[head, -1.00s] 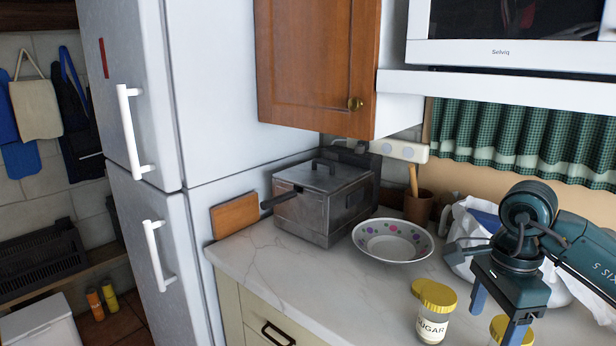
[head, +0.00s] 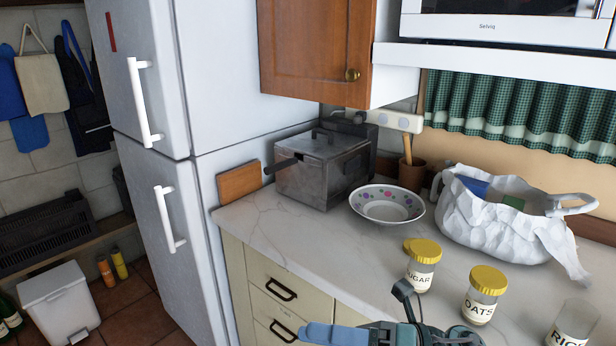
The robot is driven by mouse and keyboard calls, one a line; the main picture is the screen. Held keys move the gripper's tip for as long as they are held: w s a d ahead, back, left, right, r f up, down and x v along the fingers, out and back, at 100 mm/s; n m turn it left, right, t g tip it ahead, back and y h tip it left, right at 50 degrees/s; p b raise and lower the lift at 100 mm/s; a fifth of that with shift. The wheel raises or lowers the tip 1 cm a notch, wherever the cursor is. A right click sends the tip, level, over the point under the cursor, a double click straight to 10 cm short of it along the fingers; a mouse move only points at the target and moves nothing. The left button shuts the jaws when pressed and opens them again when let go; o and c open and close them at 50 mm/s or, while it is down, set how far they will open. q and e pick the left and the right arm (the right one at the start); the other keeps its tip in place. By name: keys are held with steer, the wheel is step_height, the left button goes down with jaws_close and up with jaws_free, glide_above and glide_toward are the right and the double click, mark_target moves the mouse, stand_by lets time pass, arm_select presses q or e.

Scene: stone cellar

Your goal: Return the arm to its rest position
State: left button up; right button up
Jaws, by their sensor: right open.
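My right gripper (head: 312,333) shows at the bottom edge, in front of the counter's drawers, with its blue fingers pointing left. It is open and I see nothing between its fingers. The lower part of the gripper and most of the right arm are cut off by the frame. My left gripper is not in view.
The marble counter (head: 300,255) carries a fryer (head: 320,180), a dotted bowl (head: 386,222), a white bag (head: 480,225), a sugar jar (head: 420,275), an oats jar (head: 482,300) and a rice jar (head: 572,325). A fridge (head: 160,130) stands left.

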steer(key=w+d+f+m+t+h, duration=0.1)
steer(key=d+f+m+t+h, duration=0.45)
steer(key=m, duration=0.95)
steer(key=w+d+f+m+t+h, duration=0.25)
steer(key=f+m+t+h, duration=0.65)
steer(key=m, duration=0.6)
steer(key=s+d+f+m+g+h, duration=0.2)
steer(key=s+d+f+m, duration=0.1)
steer(key=s+f+m, duration=0.3)
steer(key=shift+d+f+p, duration=0.25)
steer(key=shift+f+p, duration=0.05)
steer(key=shift+f, duration=0.4)
steer(key=s+f+m+g, duration=0.2)
steer(key=s+f, duration=0.1)
steer(key=s+f+m+g, duration=0.1)
steer(key=s+f, duration=0.1)
steer(key=shift+s+d+h, duration=0.15)
steer(key=shift+d+h, duration=0.1)
steer(key=shift+d, duration=0.15)
steer(key=shift+c, duration=0.3)
